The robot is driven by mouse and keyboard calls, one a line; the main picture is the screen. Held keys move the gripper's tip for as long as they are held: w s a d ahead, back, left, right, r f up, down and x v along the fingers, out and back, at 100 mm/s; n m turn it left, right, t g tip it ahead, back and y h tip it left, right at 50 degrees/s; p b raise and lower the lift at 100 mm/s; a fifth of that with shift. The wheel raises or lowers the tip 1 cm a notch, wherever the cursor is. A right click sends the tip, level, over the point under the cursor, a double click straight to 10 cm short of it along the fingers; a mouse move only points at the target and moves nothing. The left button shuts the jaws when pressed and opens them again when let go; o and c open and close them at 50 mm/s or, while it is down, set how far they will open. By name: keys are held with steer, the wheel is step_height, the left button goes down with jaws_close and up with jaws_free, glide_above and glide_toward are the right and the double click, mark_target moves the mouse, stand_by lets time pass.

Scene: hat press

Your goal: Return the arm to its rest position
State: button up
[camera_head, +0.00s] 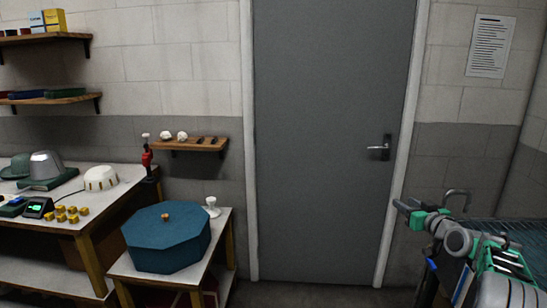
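My arm, with grey and green links, shows at the lower right of the head view, in front of the dark blue-grey ribbed surface. Its far end, my gripper (404,206), points left in front of the door's right frame. It is small and seen side-on, so I cannot tell whether its fingers are open or shut. I see nothing held in it. The nearest part of the arm is cut off by the picture's edge.
A blue octagonal box (167,245) stands on a low table, with a white stand (212,207) behind it. A workbench at left holds hats, a pale hat form (101,178) and several yellow blocks. A closed grey door (320,130) fills the middle. A curved metal tap (457,194) rises near my arm.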

steer(key=s+a+g+p, duration=0.1)
steer(key=s+a+g, duration=0.3)
steer(key=a, duration=0.7)
steer(key=s+a+g+p, duration=0.2)
steer(key=s+a, duration=0.4)
steer(key=a, duration=0.4)
steer(key=s+a+f+g, duration=0.2)
steer(key=s+a, duration=0.1)
steer(key=s, duration=0.6)
steer(key=s+a+f+g+h+p, duration=0.1)
steer(key=s+a+f+g, duration=0.1)
steer(key=s, duration=0.7)
steer(key=s+a+f+m+g+p, duration=0.1)
steer(key=s+a+f+g, duration=0.2)
steer(key=s, duration=0.7)
steer(key=shift+a+f, duration=0.4)
steer(key=shift+a, duration=0.1)
steer(key=shift+a, duration=0.1)
